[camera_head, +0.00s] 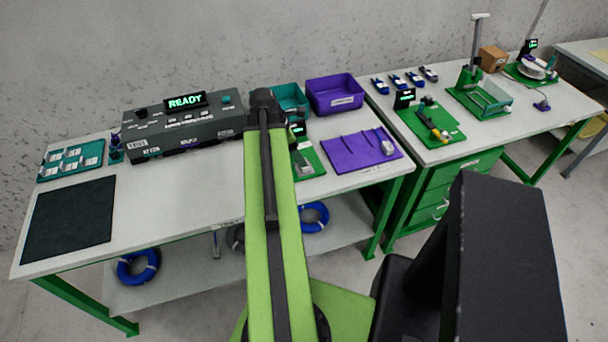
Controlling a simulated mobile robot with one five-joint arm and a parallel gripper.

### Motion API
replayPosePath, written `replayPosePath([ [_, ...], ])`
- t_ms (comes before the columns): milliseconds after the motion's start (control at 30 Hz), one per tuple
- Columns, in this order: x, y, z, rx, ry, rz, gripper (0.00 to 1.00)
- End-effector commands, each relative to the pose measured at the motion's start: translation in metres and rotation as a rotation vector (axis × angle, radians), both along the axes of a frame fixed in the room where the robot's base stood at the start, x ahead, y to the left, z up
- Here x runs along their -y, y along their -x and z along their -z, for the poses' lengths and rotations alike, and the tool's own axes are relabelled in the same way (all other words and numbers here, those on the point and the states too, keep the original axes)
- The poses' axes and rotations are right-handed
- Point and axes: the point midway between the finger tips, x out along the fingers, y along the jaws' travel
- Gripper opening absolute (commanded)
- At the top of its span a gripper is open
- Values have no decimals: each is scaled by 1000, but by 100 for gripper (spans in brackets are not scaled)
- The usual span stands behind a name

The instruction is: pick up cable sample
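Blue cable coils lie on the lower shelf under the left table: one at the left (137,266) and one right of my arm (314,216). A purple mat (350,157) on the table carries thin dark strips and a small grey piece (387,148); I cannot tell whether any of these is the cable sample. Several small blue-and-grey pieces (397,81) sit at the back of the right table. My green arm rises through the middle of the view. My gripper is not visible, so its state is hidden.
A dark tester box (184,127) with a lit READY display stands at the back. Purple (335,95) and teal (289,99) bins stand right of it. A dark mat (70,219) lies front left. Green fixtures (430,122) occupy the right table. Bare tabletop (180,185) lies left of my arm.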

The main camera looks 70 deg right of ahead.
Motion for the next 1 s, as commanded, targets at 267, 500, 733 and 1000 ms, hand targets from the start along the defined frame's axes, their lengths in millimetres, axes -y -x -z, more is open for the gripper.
replayPosePath([
  [267,3,3,14,0,0,-1,71],
  [500,10,11,54,-1,-1,0,71],
  [733,12,14,54,0,0,-1,71],
  [1000,12,13,54,0,-1,-2,42],
])
